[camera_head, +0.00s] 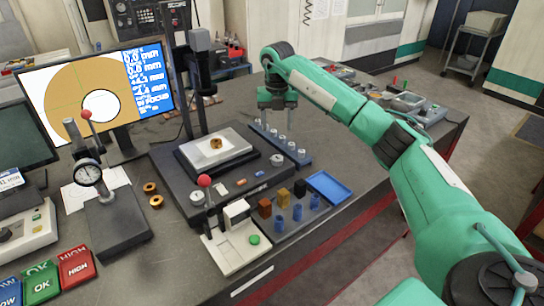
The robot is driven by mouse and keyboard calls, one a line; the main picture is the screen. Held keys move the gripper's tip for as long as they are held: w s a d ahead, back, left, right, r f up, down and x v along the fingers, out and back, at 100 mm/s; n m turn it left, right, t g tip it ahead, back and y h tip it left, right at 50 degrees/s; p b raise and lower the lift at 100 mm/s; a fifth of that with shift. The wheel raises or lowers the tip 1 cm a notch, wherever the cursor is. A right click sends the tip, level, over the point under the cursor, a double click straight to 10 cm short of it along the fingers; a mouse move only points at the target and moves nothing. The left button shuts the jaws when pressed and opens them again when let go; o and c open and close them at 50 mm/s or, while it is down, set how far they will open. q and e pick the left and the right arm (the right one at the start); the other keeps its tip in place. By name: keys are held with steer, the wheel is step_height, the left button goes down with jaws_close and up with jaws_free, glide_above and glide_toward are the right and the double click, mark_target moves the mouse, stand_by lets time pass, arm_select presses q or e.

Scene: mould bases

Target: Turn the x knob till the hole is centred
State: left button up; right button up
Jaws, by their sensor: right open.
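The measuring microscope's base (165,163) stands mid-table with its light stage plate (236,145). A small brass ring (216,143) lies on the plate. One silver knob (197,197) is at the base's front left corner and another (277,160) at its right side; I cannot tell by marking which is x. The monitor (97,90) shows a tan disc with a white round hole, right of and below the middle of the picture area. My right gripper (277,104) is open, pointing down beyond the right-hand knob, apart from it. My left gripper is out of view.
A blue strip with several pegs (279,143) lies beneath my right gripper.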

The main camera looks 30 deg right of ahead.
steer(key=p, duration=0.2)
glide_above(277, 158)
steer(key=f, duration=0.4)
steer(key=shift+s+d+f, duration=0.1)
steer(key=shift+s+f, duration=0.1)
steer(key=shift+f, duration=0.05)
steer(key=f, duration=0.3)
steer(key=f+p, duration=0.1)
steer(key=f, duration=0.3)
steer(key=shift+w+f+p, duration=0.2)
steer(key=shift+f+p, duration=0.05)
steer(key=shift+p, duration=0.05)
steer(key=shift+f, duration=0.25)
steer(key=shift+c, duration=0.3)
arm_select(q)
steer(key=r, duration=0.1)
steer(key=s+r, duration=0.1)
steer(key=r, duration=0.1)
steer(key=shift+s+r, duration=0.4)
arm_select(e)
steer(key=c, duration=0.9)
